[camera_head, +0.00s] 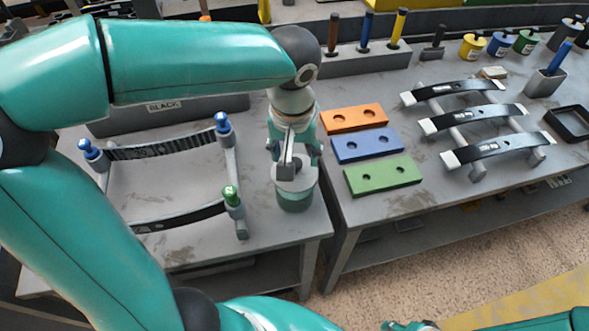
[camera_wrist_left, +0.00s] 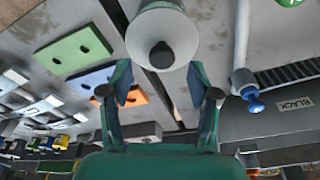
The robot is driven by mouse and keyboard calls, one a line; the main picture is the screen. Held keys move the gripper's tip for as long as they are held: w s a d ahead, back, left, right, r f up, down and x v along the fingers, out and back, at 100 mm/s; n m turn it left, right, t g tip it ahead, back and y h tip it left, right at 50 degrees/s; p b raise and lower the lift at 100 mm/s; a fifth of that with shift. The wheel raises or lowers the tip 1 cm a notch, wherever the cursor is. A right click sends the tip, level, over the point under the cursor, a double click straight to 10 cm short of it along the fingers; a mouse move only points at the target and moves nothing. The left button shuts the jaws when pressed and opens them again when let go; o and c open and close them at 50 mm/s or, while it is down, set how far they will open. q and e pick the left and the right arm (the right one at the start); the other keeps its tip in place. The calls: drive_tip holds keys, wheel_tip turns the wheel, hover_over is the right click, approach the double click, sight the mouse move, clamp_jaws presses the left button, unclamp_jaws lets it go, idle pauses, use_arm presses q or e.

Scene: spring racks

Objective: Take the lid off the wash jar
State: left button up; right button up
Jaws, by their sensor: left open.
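The wash jar (camera_head: 296,201) is a grey-green round jar near the right edge of the left bench. Its pale lid shows in the left wrist view (camera_wrist_left: 178,27), with a dark round knob (camera_wrist_left: 161,56) in the middle; the lid sits on the jar. My left gripper (camera_head: 295,160) is over the jar, pointing down, and partly hides the lid in the head view. In the left wrist view its two fingers (camera_wrist_left: 159,80) are spread apart with nothing between the tips, and the knob lies just beyond them. Whether they touch the lid I cannot tell. My right gripper does not show.
A rack with a dark spring strip (camera_head: 165,147), blue knobs and a green knob stands left of the jar. Orange (camera_head: 353,117), blue (camera_head: 367,146) and green (camera_head: 383,175) blocks lie to the right. Farther right are several leaf springs (camera_head: 490,149). A gap separates the benches.

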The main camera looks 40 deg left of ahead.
use_arm(q)
drive_tip(key=shift+w+a+f, duration=0.1)
drive_tip(key=shift+w+f, duration=0.05)
drive_tip(key=shift+f, duration=0.6)
drive_tip(key=shift+w+a+f, duration=0.1)
drive_tip(key=shift+a+f, duration=0.05)
drive_tip(key=shift+f, duration=0.65)
drive_tip(key=shift+w+a+f, duration=0.1)
drive_tip(key=shift+w+f, duration=0.05)
drive_tip(key=shift+f, duration=0.6)
clamp_jaws()
